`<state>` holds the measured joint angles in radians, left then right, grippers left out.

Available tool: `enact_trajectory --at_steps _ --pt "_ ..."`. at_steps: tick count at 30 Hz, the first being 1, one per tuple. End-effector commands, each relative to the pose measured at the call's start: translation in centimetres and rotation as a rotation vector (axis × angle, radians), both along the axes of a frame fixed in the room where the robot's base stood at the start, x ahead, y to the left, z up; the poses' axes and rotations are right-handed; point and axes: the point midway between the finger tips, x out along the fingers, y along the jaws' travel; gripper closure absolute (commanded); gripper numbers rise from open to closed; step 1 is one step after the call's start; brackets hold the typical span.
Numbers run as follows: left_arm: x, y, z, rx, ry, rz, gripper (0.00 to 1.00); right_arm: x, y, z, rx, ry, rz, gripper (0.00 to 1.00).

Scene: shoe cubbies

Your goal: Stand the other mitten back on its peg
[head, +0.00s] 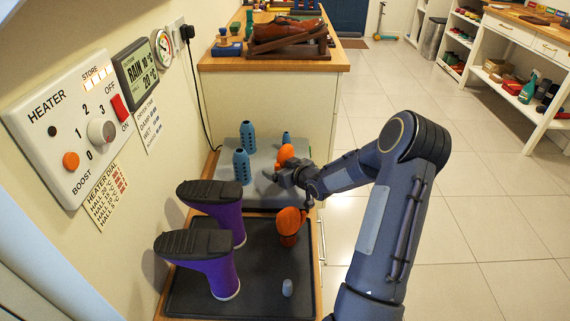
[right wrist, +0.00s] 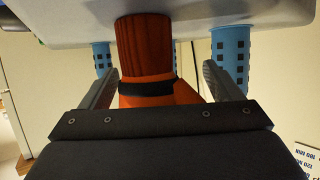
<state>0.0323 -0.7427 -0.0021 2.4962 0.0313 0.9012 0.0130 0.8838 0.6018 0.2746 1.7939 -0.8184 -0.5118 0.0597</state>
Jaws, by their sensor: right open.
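One orange mitten (head: 285,154) is on the grey tray, partly hidden behind my right gripper. In the right wrist view, this mitten (right wrist: 148,50) has a ribbed cuff and a dark band, with the cuff end toward the grey tray. My right gripper (head: 282,176) is open, with one finger on each side of the mitten; I cannot tell if they touch it. A second orange mitten (head: 289,223) stands upright on the dark tray, and anything under it is hidden. A short grey peg (head: 287,288) stands bare near the dark tray's front. My left gripper is not in view.
Blue perforated holders (head: 242,166) stand on the grey tray (head: 221,172). Two purple boots (head: 222,275) stand soles up on the dark tray (head: 190,305). The heater panel wall (head: 75,120) borders the left; a wooden-topped cabinet (head: 270,66) stands behind.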

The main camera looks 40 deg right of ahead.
Motion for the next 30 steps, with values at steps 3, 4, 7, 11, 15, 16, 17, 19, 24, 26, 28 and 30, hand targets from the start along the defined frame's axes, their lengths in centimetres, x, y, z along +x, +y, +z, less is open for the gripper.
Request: enact_trajectory --at_steps 3,4,7,11,15,16,17,19,24,26,28,30 --pt "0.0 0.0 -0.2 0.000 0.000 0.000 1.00 0.6 0.0 -0.2 0.000 0.000 0.000 0.15" --pt "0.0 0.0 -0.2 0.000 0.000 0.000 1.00 0.7 0.0 -0.2 0.000 0.000 -0.001 0.15" --pt "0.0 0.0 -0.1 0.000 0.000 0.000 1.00 0.7 0.0 -0.2 0.000 0.000 -0.001 0.15" --pt "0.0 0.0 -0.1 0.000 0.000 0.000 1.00 0.6 0.0 -0.2 0.000 0.000 -0.001 0.23" --pt "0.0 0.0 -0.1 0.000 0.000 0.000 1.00 0.6 0.0 -0.2 0.000 0.001 -0.001 0.41" --pt "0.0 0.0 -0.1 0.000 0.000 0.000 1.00 0.6 0.0 -0.2 0.000 0.001 -0.001 0.45" --pt "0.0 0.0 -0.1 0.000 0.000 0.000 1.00 0.6 0.0 -0.2 0.000 0.001 -0.001 0.49" --pt "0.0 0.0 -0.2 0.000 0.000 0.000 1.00 0.6 0.0 -0.2 0.000 0.001 -0.001 0.58" --pt "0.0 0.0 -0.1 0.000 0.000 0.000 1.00 0.6 0.0 -0.2 0.000 0.000 -0.001 0.61" --pt "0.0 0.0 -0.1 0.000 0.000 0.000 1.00 0.6 -0.1 -0.1 0.000 0.000 -0.001 0.61" --pt "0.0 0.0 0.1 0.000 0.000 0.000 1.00 0.6 -0.1 0.3 0.000 0.000 -0.001 0.61" --pt "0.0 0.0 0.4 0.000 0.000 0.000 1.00 0.6 -0.1 1.1 -0.001 -0.001 -0.001 0.61"
